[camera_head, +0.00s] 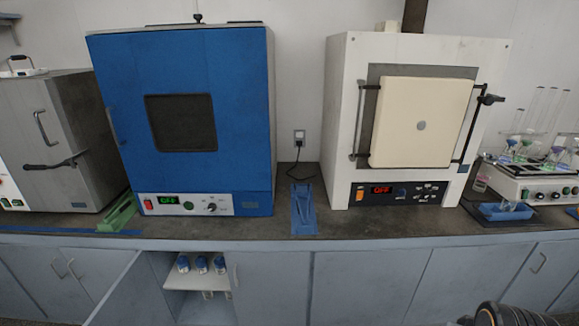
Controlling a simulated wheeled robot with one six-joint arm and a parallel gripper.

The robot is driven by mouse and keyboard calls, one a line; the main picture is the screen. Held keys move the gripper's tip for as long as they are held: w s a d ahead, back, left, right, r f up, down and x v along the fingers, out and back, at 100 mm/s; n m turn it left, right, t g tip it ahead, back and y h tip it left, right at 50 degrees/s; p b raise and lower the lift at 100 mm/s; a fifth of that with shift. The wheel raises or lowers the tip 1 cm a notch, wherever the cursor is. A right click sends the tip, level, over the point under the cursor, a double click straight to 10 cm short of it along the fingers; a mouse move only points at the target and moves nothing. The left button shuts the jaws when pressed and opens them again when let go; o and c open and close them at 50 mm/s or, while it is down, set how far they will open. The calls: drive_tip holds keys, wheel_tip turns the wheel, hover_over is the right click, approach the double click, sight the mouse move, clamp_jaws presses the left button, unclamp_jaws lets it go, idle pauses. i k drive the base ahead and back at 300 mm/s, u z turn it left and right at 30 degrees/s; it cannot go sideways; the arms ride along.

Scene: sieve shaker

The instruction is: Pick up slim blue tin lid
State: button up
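I cannot make out a slim blue tin lid for certain. Several small containers with blue tops (202,264) stand on a white shelf (185,280) inside the open lower cabinet at the left. They are too small to tell whether one is the slim tin. A flat blue item (303,209) lies on the counter between the two ovens, with something thin on it. My gripper is not in view; only a dark ringed part, probably of my arm, shows at the bottom right edge.
A blue oven (240,110) and a cream furnace (345,130) stand on the dark counter (270,229). A grey oven (25,135) is at the left. A glassware apparatus (535,185) and blue tray (489,212) are at the right. The open cabinet door (122,295) juts forward.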

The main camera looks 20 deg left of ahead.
sight(182, 259)
drive_tip(key=u, duration=1)
drive_tip(key=i, duration=1)
drive_tip(key=u, duration=1.9)
drive_tip(key=i, duration=1.25)
drive_tip(key=u, duration=0.4)
